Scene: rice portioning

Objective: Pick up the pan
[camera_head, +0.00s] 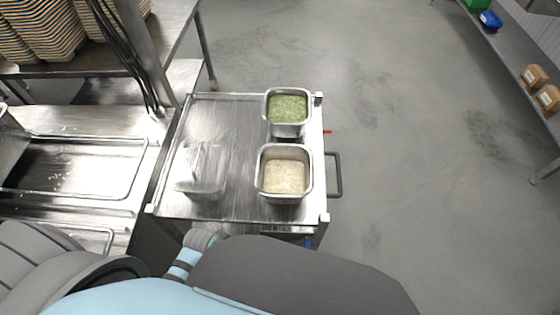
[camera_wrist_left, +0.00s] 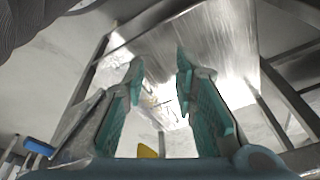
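Two deep steel pans stand on the steel cart (camera_head: 225,125). One pan (camera_head: 285,197) holds pale rice-like food (camera_head: 285,176). The other pan (camera_head: 287,130) behind it holds chopped green food (camera_head: 287,107). A clear or shiny, empty-looking container (camera_head: 203,170) stands left of the rice pan. I cannot tell which pan the task means. My left gripper (camera_wrist_left: 160,62) shows in the left wrist view with its teal fingers apart and nothing between them. Neither gripper's fingers show in the head view. My right gripper is not in view.
A steel counter with a shallow tray (camera_head: 75,165) and a steel vessel (camera_head: 10,140) lies left of the cart. Stacked containers (camera_head: 40,35) fill a rack at the upper left. A shelf (camera_head: 510,50) with boxes runs along the right. Grey floor is clear between.

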